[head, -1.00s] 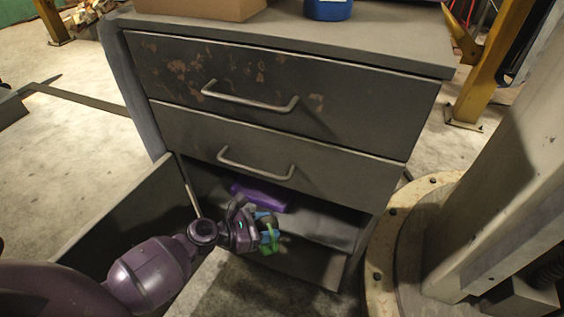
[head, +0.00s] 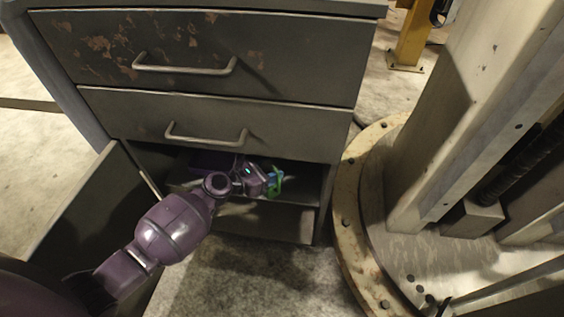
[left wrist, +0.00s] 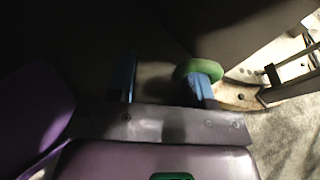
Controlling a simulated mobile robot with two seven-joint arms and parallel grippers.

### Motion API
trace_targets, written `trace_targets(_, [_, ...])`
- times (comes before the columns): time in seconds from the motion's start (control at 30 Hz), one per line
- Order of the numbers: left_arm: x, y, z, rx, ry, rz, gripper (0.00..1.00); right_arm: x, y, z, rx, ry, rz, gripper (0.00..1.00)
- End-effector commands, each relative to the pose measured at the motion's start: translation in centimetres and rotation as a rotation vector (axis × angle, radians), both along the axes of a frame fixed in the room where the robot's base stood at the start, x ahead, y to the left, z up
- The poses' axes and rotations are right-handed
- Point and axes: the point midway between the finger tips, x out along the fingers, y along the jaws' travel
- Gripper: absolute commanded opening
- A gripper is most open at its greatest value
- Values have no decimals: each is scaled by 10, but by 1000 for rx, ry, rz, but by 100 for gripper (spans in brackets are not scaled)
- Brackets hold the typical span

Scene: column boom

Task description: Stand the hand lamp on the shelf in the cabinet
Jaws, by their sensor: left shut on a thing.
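The grey cabinet (head: 200,110) stands in front of me, its lower compartment open below two shut drawers. The shelf (head: 304,189) inside it is in shadow. My left gripper (head: 270,180) reaches into the opening and is shut on the hand lamp (head: 278,188), of which a green part shows at the blue fingertips. In the left wrist view, the lamp's green rounded part (left wrist: 193,67) is by the right blue finger; the rest is dark or hidden. I cannot tell whether the lamp touches the shelf. My right gripper is not in view.
A dark purple object (head: 210,160) lies in the compartment, left of my gripper. The open door (head: 85,215) stands out at the left, beside my arm. A thick column on a round bolted base (head: 348,200) stands close at right. Drawer handles (head: 205,138) jut out above.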

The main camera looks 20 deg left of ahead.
Motion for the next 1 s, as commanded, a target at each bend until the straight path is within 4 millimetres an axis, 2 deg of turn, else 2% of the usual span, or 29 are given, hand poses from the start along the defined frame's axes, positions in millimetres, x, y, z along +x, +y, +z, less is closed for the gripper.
trace_targets(0.13, [10, -5, 1, -1, -1, -1, 16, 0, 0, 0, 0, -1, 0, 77])
trace_targets(0.37, [37, -21, 0, 0, -1, 0, 16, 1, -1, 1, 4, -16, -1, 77])
trace_targets(0.83, [37, -21, -4, -2, 1, 1, 16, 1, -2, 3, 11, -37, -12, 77])
trace_targets(0.87, [37, -20, -4, 0, 1, 0, 51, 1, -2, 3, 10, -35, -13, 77])
trace_targets(1.0, [37, -20, -4, 0, 1, 0, 72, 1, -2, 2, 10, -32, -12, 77])
